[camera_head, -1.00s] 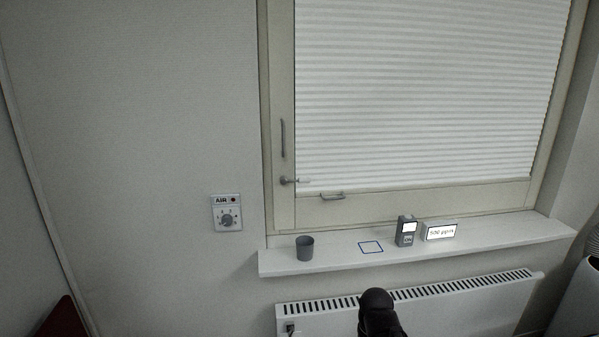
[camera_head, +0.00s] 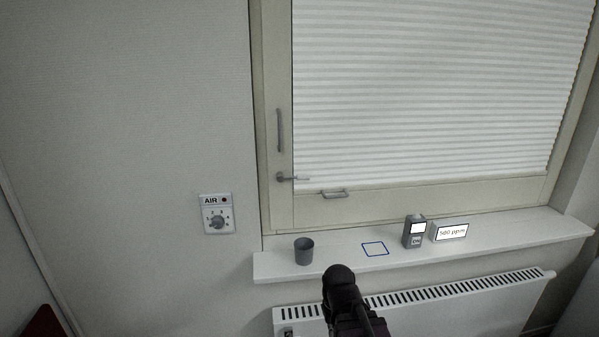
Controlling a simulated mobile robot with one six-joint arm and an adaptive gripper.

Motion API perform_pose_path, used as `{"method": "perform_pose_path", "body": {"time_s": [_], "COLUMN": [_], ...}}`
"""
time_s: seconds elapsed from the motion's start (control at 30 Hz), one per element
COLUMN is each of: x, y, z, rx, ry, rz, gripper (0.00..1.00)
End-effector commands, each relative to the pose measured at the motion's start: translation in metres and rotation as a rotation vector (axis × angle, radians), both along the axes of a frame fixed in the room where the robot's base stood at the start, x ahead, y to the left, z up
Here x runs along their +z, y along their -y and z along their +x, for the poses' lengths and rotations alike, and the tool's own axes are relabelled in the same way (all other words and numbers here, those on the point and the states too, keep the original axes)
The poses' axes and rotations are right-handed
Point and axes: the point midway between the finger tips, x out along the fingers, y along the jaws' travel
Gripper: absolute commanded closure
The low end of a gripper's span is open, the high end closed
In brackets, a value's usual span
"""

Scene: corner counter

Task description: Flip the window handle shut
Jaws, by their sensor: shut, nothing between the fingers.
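The window (camera_head: 283,205) has a pale frame and fills the upper right. A small grey lever handle (camera_head: 292,178) sits on its left frame, with its lever lying level and pointing right. A vertical grey bar (camera_head: 279,130) is fixed on the frame just above it. A grey pull (camera_head: 334,193) is on the lower frame, right of the lever. A black rounded part of my arm rises at the bottom centre, below and apart from the lever handle. My gripper's fingers are not visible.
A white sill (camera_head: 340,257) runs under the window. On it are a grey cup (camera_head: 303,251), a blue square outline (camera_head: 375,249), a grey meter (camera_head: 414,233) and a "500 ppm" display (camera_head: 450,232). A radiator (camera_head: 430,312) is below. An AIR dial (camera_head: 217,214) is on the left wall.

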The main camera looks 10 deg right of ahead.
Motion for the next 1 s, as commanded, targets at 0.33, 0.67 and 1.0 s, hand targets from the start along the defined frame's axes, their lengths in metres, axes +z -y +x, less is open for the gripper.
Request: {"method": "perform_pose_path", "body": {"time_s": [0.33, 0.67, 1.0], "x": [0.0, 0.005, 0.039], "y": [0.0, -0.004, -0.007], "z": [0.0, 0.026, 0.131], "rx": [0.0, 0.007, 0.014], "ry": [0.0, 0.084, 0.445], "rz": [0.0, 0.003, 0.016], "gripper": [1.0, 1.0, 1.0]}}
